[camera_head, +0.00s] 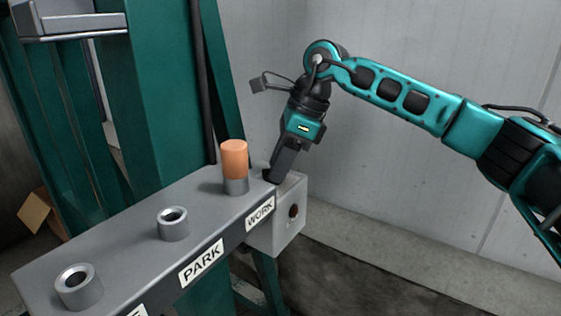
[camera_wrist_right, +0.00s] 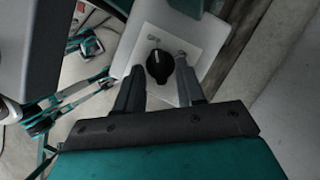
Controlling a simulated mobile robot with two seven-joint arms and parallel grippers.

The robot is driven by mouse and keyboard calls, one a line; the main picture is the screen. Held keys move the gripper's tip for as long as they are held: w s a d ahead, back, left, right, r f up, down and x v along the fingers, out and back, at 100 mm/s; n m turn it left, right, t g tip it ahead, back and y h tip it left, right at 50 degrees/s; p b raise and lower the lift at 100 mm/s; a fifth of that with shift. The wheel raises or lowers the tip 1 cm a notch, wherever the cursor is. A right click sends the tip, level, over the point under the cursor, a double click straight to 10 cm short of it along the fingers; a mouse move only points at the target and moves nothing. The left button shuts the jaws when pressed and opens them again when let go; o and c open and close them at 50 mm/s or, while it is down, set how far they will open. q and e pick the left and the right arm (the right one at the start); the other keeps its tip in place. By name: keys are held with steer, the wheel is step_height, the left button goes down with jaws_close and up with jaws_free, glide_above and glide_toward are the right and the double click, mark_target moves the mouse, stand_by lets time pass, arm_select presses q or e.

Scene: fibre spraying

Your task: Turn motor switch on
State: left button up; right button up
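The motor switch is a black rotary knob (camera_wrist_right: 159,66) on a pale plate (camera_wrist_right: 150,35) in the right wrist view. Small lettering on the plate is too small to read. My right gripper (camera_head: 273,178) reaches down to the grey box (camera_head: 268,235) at the end of the bench in the head view. In the right wrist view its two fingers are apart, with the knob between their tips. I cannot tell whether they touch it. My left gripper is out of the head view; small teal parts in the right wrist view may belong to that arm.
The grey bench (camera_head: 120,235) carries WORK and PARK labels and several round sockets. An orange cylinder (camera_head: 234,160) stands upright in the socket by WORK. A round reddish-brown part (camera_head: 293,211) sits on the box's side. A green machine frame (camera_head: 150,90) rises behind; grey walls enclose the area.

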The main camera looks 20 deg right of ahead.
jaws_close()
steer(key=shift+m, duration=0.3)
steer(key=m, duration=0.1)
steer(key=m+t+h, duration=0.1)
steer(key=m, duration=0.1)
steer(key=shift+s+a+m, duration=0.1)
steer(key=shift+s+m, duration=0.1)
steer(key=shift+m, duration=0.1)
steer(key=m, duration=0.1)
steer(key=m+t, duration=0.1)
steer(key=m, duration=0.1)
steer(key=m+h, duration=0.1)
steer(key=shift+s+a+m+t, duration=0.2)
steer(key=shift+a+m+t, duration=0.05)
steer(key=shift+m+t, duration=0.05)
steer(key=m, duration=0.1)
steer(key=m+h+b, duration=0.1)
steer(key=m, duration=0.1)
steer(key=shift+a+m+t+h, duration=0.2)
steer(key=shift+m+t+h, duration=0.1)
steer(key=shift+m, duration=0.7)
steer(key=shift+s+h, duration=0.1)
steer(key=shift+h, duration=0.2)
